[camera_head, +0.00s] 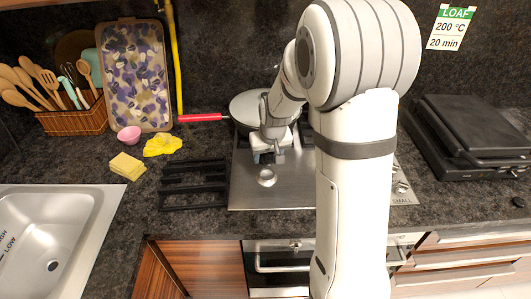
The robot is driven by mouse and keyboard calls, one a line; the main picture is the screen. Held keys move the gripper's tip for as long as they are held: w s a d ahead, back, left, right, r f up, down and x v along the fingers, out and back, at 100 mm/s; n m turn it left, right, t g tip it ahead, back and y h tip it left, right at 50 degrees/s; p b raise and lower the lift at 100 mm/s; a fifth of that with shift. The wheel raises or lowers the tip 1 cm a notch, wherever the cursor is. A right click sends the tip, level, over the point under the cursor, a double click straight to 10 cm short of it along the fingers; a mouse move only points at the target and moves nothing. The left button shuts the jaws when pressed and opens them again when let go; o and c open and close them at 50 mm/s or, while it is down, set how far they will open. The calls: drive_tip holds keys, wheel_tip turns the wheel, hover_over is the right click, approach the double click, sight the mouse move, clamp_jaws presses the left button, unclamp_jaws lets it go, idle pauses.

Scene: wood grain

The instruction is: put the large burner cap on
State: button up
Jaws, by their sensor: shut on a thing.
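My gripper (268,157) is over the steel hob, behind a bare round silver burner (266,178). It points down and is shut on a small dark thing, mostly hidden by the fingers. This may be the large burner cap, but I cannot make out its shape. I see no other burner cap. The steel hob plate (243,190) is partly hidden behind my arm, with a "SMALL" label at its right front.
A pan (246,107) with a red handle stands at the back of the hob. Black grates (194,184) lie to the left. A black grill (473,130) stands right.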

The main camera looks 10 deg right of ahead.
drive_tip(key=shift+a+f, duration=0.1)
drive_tip(key=shift+s+f+b, duration=0.15)
drive_tip(key=shift+f+b, duration=0.25)
drive_tip(key=shift+b, duration=0.3)
wheel_tip(320, 180, down, 4)
drive_tip(key=b, duration=0.3)
drive_tip(key=shift+b, duration=0.65)
idle(1.0)
drive_tip(key=shift+f+b, duration=0.65)
drive_tip(key=shift+f, duration=0.1)
drive_tip(key=o, duration=1.1)
